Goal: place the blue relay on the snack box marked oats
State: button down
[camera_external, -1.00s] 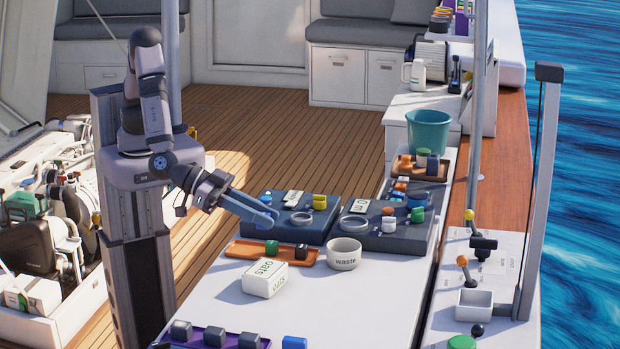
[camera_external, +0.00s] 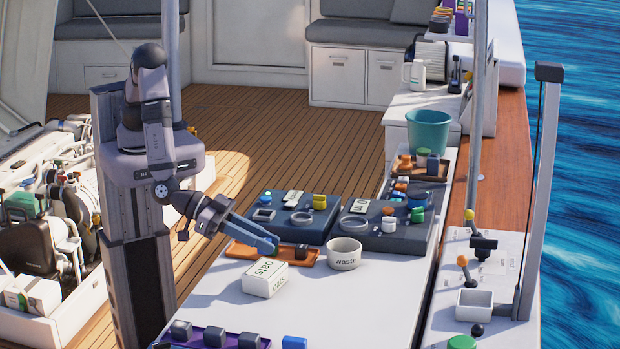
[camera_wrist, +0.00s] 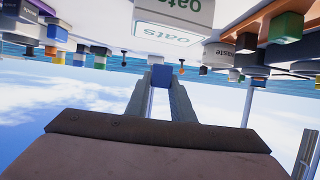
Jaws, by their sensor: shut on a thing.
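My gripper (camera_external: 270,243) is shut on a blue relay (camera_wrist: 161,76), which shows between the fingertips in the wrist view. In the external view the fingertips are over the orange tray, behind the oats box, and the relay is hard to make out. The white snack box marked oats (camera_external: 264,279) stands on the white table in front of the gripper. It also shows upside down at the top of the wrist view (camera_wrist: 172,32), apart from the relay. Another blue block (camera_external: 294,342) lies at the table's front edge.
The orange tray (camera_external: 240,252) holds a dark block (camera_external: 302,250). A white waste bowl (camera_external: 344,254) stands right of the oats box. Two dark cases (camera_external: 262,227) with small parts stand behind. A purple tray (camera_external: 212,338) with grey blocks is in front.

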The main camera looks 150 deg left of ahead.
aim_at(264, 268)
jog(key=shift+f+p, duration=0.4)
jog(key=shift+f, duration=1.5)
jog(key=shift+f, duration=0.1)
jog(key=shift+f, duration=0.15)
jog(key=c, duration=1.5)
grip_release()
jog(key=shift+c, duration=0.2)
